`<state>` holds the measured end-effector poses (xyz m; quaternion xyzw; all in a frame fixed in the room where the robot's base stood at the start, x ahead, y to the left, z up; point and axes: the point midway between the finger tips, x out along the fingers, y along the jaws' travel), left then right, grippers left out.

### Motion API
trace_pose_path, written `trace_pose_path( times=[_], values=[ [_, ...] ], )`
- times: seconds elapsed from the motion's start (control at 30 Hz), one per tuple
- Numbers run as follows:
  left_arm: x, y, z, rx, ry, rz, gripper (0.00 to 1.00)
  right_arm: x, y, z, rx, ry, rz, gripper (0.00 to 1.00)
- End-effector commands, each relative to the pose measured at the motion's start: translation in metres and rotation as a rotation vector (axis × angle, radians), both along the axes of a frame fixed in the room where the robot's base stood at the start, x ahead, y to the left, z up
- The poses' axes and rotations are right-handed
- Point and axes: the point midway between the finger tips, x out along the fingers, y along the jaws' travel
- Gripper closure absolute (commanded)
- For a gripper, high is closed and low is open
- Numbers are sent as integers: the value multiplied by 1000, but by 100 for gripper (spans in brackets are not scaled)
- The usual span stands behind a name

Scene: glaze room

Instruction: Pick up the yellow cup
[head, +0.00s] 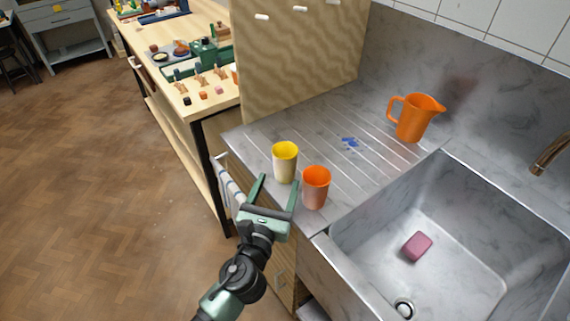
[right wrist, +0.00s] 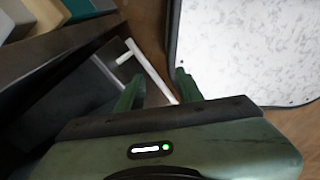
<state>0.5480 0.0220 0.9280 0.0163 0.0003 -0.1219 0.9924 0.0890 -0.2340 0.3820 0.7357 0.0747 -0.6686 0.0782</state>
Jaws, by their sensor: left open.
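The yellow cup (head: 285,164) stands upright on the ribbed marble drainboard, near its front left edge, in the head view. My left gripper (head: 279,179) is open and empty. Its two fingers point toward the cup, and the cup's lower part shows between and just beyond the fingertips. I cannot tell whether a finger touches it. My right gripper shows only in the right wrist view (right wrist: 158,84). Its green fingers are apart with nothing held between them. The yellow cup is not in that view.
An orange cup (head: 315,188) stands close to the right of the yellow cup, beside my left gripper's right finger. An orange pitcher (head: 412,118) stands farther back. The sink (head: 460,235) holds a pink sponge (head: 417,246). A wooden panel (head: 300,60) rises behind the drainboard.

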Motion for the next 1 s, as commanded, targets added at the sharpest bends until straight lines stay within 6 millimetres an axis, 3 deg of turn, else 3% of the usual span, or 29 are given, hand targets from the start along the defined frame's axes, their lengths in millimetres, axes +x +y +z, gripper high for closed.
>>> trace_pose_path(
  times=[0.53,0.87,1.0],
  values=[
    [67,-15,3,18,-10,-5,34,0,-1,6,-1,2,-3,64],
    [75,-18,2,18,-9,-7,34,-1,-1,6,-1,3,-3,64],
    [75,-17,2,18,-9,-6,70,-1,-1,5,-1,3,-3,64]
  ],
)
